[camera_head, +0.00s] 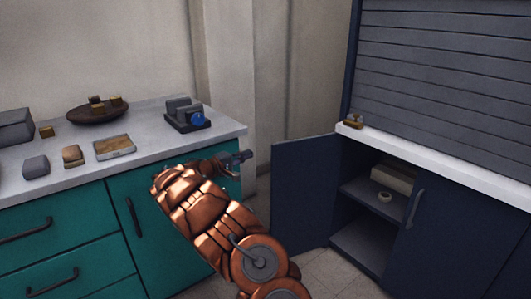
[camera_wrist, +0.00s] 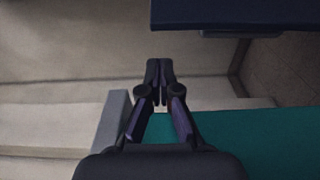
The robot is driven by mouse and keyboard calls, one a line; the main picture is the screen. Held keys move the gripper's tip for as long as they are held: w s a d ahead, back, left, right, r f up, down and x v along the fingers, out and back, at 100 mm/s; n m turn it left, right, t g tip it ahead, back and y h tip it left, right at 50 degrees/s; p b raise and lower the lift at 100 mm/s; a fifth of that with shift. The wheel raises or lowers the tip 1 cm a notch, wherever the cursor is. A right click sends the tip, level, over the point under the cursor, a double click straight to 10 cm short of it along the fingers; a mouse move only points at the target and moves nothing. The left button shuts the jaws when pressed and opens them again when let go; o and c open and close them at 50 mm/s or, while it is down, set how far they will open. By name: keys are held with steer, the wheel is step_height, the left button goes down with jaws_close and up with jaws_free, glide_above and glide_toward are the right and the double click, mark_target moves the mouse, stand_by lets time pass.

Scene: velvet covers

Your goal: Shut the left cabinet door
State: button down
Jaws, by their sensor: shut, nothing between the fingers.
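The left cabinet door (camera_head: 303,192) is dark blue and stands wide open, swung out to the left of the blue cabinet's opening. My gripper (camera_head: 246,156) is shut and empty, a little left of the door's free edge and close to the right end of the teal counter. In the wrist view, my closed fingers (camera_wrist: 160,72) point up the picture with nothing between them. A dark blue panel (camera_wrist: 235,14), which looks like the door, lies ahead and to the right, apart from the fingers.
The right cabinet door (camera_head: 440,240) is shut, with a grey handle. Shelves in the opening hold a box (camera_head: 393,178) and a small ring-shaped item (camera_head: 385,197). The white countertop (camera_head: 60,180) with several objects is left of my arm. Floor (camera_head: 325,267) shows below the open door.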

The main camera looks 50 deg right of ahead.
steer(key=b+x, duration=0.1)
steer(key=x, duration=0.9)
steer(key=shift+w+d+f+b, duration=0.15)
steer(key=shift+w+f+b, duration=0.05)
steer(key=shift+w+b, duration=0.15)
